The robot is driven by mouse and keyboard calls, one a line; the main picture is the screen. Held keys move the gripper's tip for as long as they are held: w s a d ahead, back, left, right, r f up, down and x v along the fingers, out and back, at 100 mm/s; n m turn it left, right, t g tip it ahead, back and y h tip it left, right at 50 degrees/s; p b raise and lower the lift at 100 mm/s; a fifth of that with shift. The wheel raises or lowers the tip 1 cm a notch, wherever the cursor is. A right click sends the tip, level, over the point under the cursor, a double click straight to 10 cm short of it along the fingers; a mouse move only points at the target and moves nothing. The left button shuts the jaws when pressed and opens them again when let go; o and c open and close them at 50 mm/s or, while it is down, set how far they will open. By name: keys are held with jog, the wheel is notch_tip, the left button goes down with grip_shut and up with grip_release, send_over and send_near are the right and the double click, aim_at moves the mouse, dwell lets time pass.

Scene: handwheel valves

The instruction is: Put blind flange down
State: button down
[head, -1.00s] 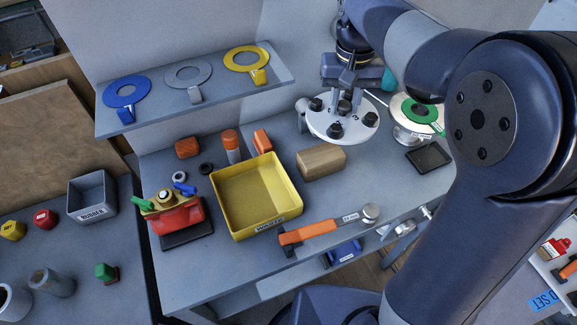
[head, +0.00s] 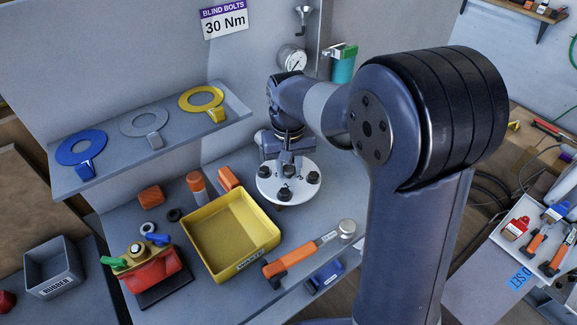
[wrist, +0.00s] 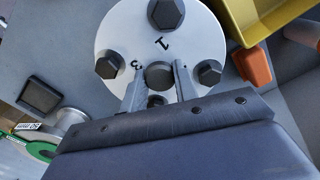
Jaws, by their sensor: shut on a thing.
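The blind flange (head: 268,189) is a white disc with several black bolts and a central knob. It also fills the top of the wrist view (wrist: 125,40), where the marks 1 and 3 show on its face. My gripper (wrist: 158,80) is shut on the central knob; in the head view the gripper (head: 288,172) points down over the disc. The flange is above the right part of the grey bench (head: 215,295), right of the yellow bin. A sliver of brown shows under its near edge; whether the flange touches anything below is hidden.
The yellow waste bin (head: 270,235) stands close left of the flange, with an orange block (head: 229,178) behind it.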

aim_at(289, 168)
jog(key=shift+f, duration=0.1)
jog(key=shift+f, duration=0.15)
jog(key=c, duration=1.1)
grip_release()
notch_tip(289, 168, up, 12)
jog(key=shift+r, duration=0.2)
